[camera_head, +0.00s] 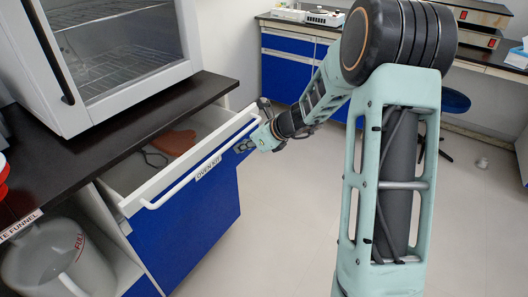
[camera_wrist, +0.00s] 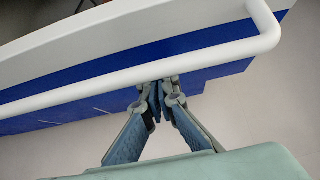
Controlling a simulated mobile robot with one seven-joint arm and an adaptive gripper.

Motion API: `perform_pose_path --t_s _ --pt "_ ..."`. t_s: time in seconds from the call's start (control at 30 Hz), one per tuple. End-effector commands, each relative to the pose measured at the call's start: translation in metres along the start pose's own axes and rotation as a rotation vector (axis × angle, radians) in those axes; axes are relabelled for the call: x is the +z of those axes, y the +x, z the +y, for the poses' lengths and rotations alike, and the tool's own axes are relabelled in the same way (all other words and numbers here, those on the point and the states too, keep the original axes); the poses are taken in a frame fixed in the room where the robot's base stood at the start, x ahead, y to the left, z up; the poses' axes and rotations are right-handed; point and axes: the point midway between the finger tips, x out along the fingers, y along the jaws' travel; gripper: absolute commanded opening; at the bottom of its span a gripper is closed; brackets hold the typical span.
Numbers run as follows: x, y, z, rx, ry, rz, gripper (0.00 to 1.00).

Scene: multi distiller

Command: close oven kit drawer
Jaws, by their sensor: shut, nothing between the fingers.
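My gripper (camera_head: 243,146) is at the right end of the drawer front, by the handle. In the wrist view my gripper (camera_wrist: 159,88) is shut with nothing between its fingers, its tips close to the white handle (camera_wrist: 150,70). I cannot tell whether they touch it.
A white oven (camera_head: 120,55) stands on the black counter (camera_head: 125,130) above the drawer. The floor (camera_head: 285,215) in front is clear.

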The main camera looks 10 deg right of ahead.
Motion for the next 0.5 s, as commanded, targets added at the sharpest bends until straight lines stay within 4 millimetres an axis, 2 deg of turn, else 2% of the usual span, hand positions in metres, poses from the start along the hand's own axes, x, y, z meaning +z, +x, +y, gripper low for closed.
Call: perform_pose_path --t_s 0.03,0.2,0.5 --pt "0.013 0.009 0.002 0.005 -0.001 -0.001 0.00" --pt "0.042 0.041 0.002 0.004 -0.001 -0.001 0.00" --pt "0.075 0.080 0.001 0.002 -0.001 0.000 0.00"
